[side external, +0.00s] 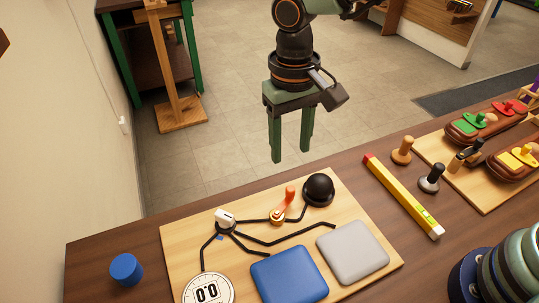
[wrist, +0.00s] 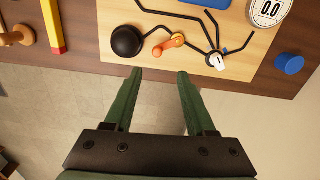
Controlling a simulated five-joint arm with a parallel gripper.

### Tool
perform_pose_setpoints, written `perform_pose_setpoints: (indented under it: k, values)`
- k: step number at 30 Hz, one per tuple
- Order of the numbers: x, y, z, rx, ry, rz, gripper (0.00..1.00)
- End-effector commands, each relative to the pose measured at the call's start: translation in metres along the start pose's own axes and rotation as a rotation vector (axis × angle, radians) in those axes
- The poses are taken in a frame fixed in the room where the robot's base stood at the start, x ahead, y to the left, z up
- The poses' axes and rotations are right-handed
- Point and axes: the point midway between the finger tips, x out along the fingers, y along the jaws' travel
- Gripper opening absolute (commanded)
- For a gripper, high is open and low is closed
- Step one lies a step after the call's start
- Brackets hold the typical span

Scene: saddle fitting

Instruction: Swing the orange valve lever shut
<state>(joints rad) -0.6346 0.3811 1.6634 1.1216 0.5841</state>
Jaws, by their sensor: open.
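The orange valve lever (side external: 290,196) is mounted on the light wooden board (side external: 185,251), on a black pipe line beside a black dome (side external: 318,190). In the side view its handle rises from a brass-coloured pivot. The lever (wrist: 171,42) also shows in the wrist view, beyond my fingertips, with its handle angled off the pivot. My gripper (side external: 291,158) is open and empty, with green fingers pointing down, above and behind the board's far edge. In the wrist view my gripper (wrist: 160,72) has its fingers spread apart, and neither touches the lever.
A white knob (side external: 225,217), a round dial (side external: 208,291), a blue pad (side external: 289,275) and a grey pad (side external: 352,251) are on the board. A blue cylinder (side external: 126,269) stands left.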

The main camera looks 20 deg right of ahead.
Motion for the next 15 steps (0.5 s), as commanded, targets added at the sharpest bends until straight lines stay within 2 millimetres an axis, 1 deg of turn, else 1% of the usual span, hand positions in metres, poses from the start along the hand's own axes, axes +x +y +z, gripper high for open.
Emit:
perform_pose_setpoints:
  k: [5,12,15]
  values:
    - [0.024,0.002,0.001,0.001,-0.004,0.003,0.56]
    - [0.07,0.004,0.0,0.001,-0.004,0.003,0.56]
    - [0.088,0.004,-0.001,0.001,-0.004,0.002,0.56]
